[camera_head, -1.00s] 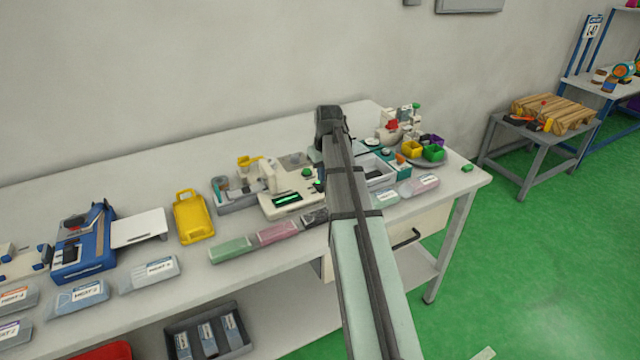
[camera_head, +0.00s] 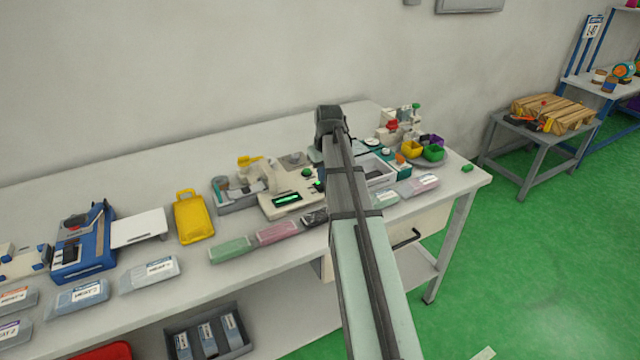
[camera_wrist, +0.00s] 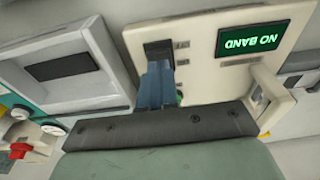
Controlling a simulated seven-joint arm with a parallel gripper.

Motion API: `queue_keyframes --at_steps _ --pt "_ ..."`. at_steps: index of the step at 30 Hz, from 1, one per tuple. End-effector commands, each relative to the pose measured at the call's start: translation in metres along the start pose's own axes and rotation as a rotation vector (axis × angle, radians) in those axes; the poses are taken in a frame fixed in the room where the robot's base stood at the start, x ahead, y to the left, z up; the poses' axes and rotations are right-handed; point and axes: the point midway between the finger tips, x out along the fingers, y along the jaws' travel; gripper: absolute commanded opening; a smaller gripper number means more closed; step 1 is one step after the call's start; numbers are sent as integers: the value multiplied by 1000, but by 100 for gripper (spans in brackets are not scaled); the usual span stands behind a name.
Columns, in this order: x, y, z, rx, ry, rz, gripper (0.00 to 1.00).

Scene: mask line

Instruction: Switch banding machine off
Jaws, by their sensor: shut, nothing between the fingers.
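The banding machine (camera_head: 270,208) is a cream unit near the middle of the bench in the head view. I cannot tell whether the fingertips touch the panel. Any switch under them is hidden. In the head view my arm hides most of the gripper and the machine's right side.
A grey-white box (camera_wrist: 75,70) stands close beside the machine. Pink (camera_head: 278,233) and green (camera_head: 230,249) packets lie along its front. Coloured bins (camera_head: 412,150) stand to the right. The bench's back strip is clear.

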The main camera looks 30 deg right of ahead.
Motion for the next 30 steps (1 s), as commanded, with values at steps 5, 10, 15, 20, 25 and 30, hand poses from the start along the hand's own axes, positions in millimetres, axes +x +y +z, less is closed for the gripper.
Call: queue_keyframes --at_steps 5,10,15,20,25,30 --pt "0 0 0 0 0 0 0" --pt "0 0 0 0 0 0 0" --pt "1 0 0 0 0 0 0" --pt "2 0 0 0 0 0 0" --pt "5 0 1 0 0 0 0" --pt "7 0 1 0 -1 0 0"
